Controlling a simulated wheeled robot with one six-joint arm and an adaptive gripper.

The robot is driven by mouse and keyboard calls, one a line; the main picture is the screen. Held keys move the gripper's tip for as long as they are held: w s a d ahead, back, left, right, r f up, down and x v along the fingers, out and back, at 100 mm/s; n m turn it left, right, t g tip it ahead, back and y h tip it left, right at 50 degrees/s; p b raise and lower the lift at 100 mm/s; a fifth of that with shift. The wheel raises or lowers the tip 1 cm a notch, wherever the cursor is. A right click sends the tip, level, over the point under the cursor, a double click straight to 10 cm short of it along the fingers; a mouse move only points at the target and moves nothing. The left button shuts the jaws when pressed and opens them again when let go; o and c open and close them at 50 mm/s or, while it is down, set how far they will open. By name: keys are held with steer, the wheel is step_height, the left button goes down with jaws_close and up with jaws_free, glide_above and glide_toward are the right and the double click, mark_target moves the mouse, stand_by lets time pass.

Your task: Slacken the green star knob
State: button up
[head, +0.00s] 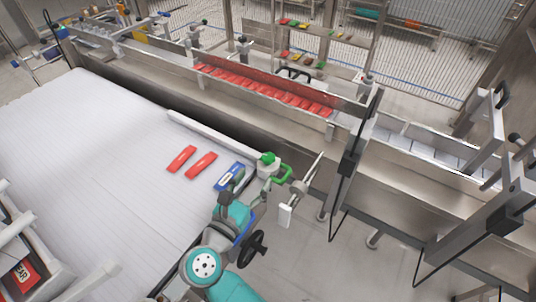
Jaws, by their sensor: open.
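The green star knob (268,157) sits on top of a pale block at the near end of the white guide rail (215,134), at the edge of the conveyor. A green curved part (285,174) shows just to its right and below. My teal arm reaches up from the bottom of the head view. I cannot tell the exact gap.
A black handwheel (252,248) and thin metal rods (308,180) stand close by. A line of red packets (265,90) fills the channel behind.

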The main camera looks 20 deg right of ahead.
mark_target(265, 161)
steer(key=x, duration=0.9)
steer(key=shift+w, duration=0.1)
steer(key=c, duration=1.2)
